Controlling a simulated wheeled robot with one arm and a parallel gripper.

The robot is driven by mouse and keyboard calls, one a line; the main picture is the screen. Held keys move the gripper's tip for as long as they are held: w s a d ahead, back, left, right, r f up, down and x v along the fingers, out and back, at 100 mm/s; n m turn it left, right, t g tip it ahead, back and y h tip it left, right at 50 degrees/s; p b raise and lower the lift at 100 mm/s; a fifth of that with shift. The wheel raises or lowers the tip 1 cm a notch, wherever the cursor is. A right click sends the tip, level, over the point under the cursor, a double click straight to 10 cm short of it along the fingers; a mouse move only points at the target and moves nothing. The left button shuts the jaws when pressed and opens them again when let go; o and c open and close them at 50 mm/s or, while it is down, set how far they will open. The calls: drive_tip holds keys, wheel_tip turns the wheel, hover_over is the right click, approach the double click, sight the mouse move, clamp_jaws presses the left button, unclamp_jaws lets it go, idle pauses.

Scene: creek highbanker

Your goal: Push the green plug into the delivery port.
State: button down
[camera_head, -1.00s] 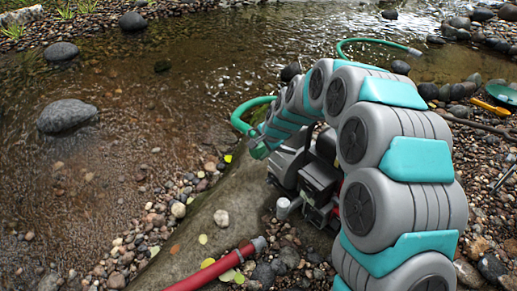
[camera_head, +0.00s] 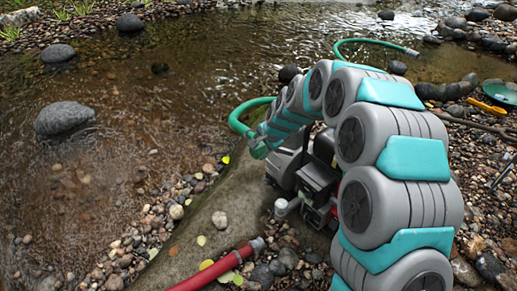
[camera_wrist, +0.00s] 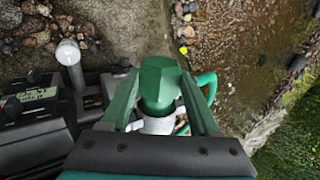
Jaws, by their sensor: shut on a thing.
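The green plug (camera_wrist: 158,82), a faceted block, sits between the green fingers of my gripper (camera_wrist: 163,100) in the wrist view. The gripper is shut on it. A pale grey round fitting (camera_wrist: 158,125) shows just below the plug in the picture; I cannot tell whether the two touch or whether this is the delivery port. A grey upright stub (camera_wrist: 68,52) stands on the pump to the left, apart from the plug. The pump (camera_head: 318,182) also shows in the head view, with the grey stub (camera_head: 283,207) at its near side.
A green hose (camera_head: 240,115) loops beside the pump toward the water. A red hose (camera_head: 215,269) with a metal end lies on the rock (camera_head: 200,235) at the front. Gravel surrounds the pump, and a yellow tool (camera_head: 488,107) lies at the far right.

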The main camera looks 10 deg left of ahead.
drive_tip(key=shift+w+d, duration=0.7)
drive_tip(key=shift+w, duration=0.15)
idle(0.9)
idle(0.8)
drive_tip(key=shift+c, duration=0.2)
unclamp_jaws()
drive_tip(key=shift+s, duration=0.1)
drive_tip(key=v, duration=0.7)
drive_tip(key=shift+d+r, duration=0.15)
drive_tip(key=shift+r, duration=0.15)
drive_tip(key=shift+s, duration=0.2)
